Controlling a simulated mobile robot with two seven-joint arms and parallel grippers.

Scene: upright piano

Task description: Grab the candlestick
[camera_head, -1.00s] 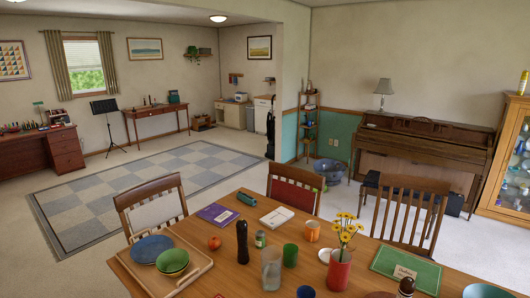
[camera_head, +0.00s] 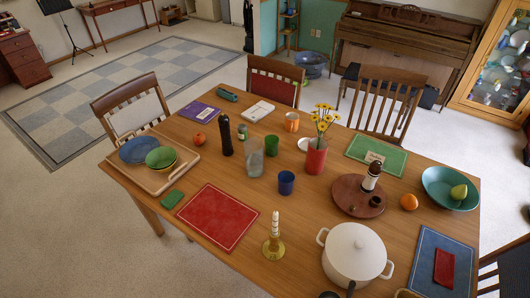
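The candlestick (camera_head: 274,246) stands upright on the wooden dining table, near its front edge. It has a brass-coloured base and a pale candle in it. It is between the red placemat (camera_head: 217,216) on its left and a white lidded pot (camera_head: 354,254) on its right. Neither of my grippers shows in the head view.
The table (camera_head: 262,189) also bears a pepper mill (camera_head: 225,136), a blue cup (camera_head: 286,182), a red vase of yellow flowers (camera_head: 316,157) and a round wooden tray (camera_head: 345,199). Chairs stand along its far side. Open floor (camera_head: 60,215) lies left of the table.

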